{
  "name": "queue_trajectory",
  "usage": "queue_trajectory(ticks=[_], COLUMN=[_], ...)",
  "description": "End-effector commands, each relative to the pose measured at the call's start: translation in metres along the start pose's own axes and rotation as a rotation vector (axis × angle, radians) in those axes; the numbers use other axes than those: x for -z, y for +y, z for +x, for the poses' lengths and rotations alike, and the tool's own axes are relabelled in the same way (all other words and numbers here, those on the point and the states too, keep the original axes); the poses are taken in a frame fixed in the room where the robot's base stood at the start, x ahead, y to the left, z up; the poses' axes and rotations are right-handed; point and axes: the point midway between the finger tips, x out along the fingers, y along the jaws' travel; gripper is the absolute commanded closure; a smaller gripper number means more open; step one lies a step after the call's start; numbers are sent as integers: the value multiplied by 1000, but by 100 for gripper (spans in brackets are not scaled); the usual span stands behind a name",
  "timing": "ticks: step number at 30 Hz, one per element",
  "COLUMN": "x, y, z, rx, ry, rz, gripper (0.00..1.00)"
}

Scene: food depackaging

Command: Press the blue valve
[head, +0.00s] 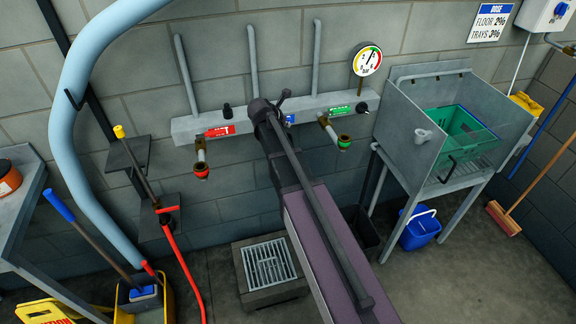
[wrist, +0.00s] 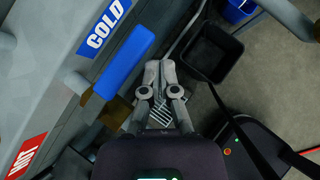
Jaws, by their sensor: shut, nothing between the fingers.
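The blue valve (wrist: 124,62) shows in the wrist view as a long blue lever on a brass fitting, beside the blue COLD label (wrist: 104,27) on the grey manifold. My gripper (wrist: 160,68) is shut and empty. Its fingertips lie just right of the blue lever in the wrist picture, with a small gap between them; the depth between them is hard to tell. In the head view my arm covers the blue valve, and only a bit of the blue label (head: 290,118) shows on the manifold (head: 240,120).
In the head view a red valve (head: 198,148) hangs left of my arm and a green valve (head: 327,122) right of it. A gauge (head: 367,60) stands above the manifold. A floor drain (head: 268,263), a black bin (head: 362,232) and a blue bucket (head: 420,229) are below.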

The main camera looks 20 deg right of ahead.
Motion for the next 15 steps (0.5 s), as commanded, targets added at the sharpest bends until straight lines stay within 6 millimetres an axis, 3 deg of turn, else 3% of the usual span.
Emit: queue_trajectory(ticks=[8,15], x=[21,44], y=[-8,0], z=[-21,-44], rx=[-1,-2], ry=[0,0], rz=[-3,-2], gripper=[100,100])
